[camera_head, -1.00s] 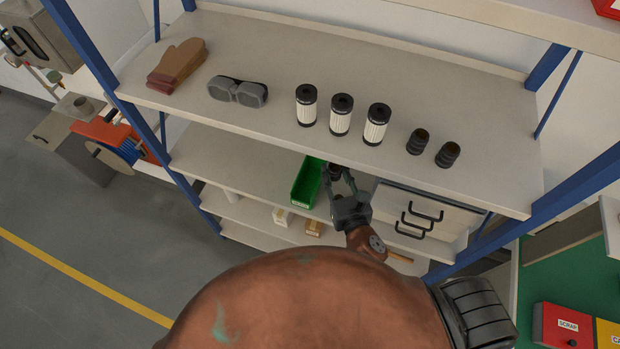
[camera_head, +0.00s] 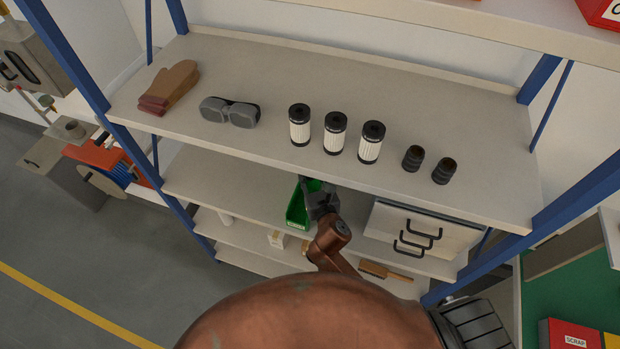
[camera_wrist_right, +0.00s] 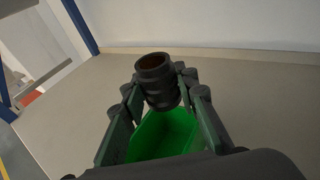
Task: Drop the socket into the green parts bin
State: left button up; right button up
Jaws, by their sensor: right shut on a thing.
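In the right wrist view my right gripper (camera_wrist_right: 158,95) is shut on a dark, ribbed cylindrical socket (camera_wrist_right: 158,84) with a brownish open top. The socket is roughly upright and appears in line with the green parts bin (camera_wrist_right: 165,138), which shows between and below the fingers. In the head view the green bin (camera_head: 297,208) sits on the second shelf, under the top shelf's front edge. My right gripper (camera_head: 317,190) is at the bin's right side and covers part of it. The held socket is hidden there. My left gripper is not in view.
The top shelf (camera_head: 330,90) carries brown gloves (camera_head: 170,86), grey goggles (camera_head: 230,111), several white-and-black cylinders (camera_head: 335,132) and two dark sockets (camera_head: 428,164). A brush (camera_head: 385,271) and small boxes (camera_head: 277,239) lie lower.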

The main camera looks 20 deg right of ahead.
notch_tip(320, 180, down, 3)
jog(key=shift+r+b, duration=0.1)
jog(key=shift+b, duration=0.2)
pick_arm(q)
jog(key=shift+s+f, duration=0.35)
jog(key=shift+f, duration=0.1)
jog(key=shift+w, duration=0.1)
pick_arm(e)
jog(key=shift+f, duration=0.35)
jog(key=o, duration=1.2)
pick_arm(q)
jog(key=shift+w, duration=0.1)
pick_arm(e)
jog(key=shift+r, duration=0.1)
jog(key=shift+r, duration=0.3)
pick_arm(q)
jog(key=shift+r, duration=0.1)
pick_arm(e)
jog(key=s, duration=0.4)
jog(key=s+r, duration=0.1)
jog(key=s, duration=0.3)
jog(key=s+r, duration=0.1)
jog(key=s, duration=0.3)
jog(key=shift+r, duration=0.1)
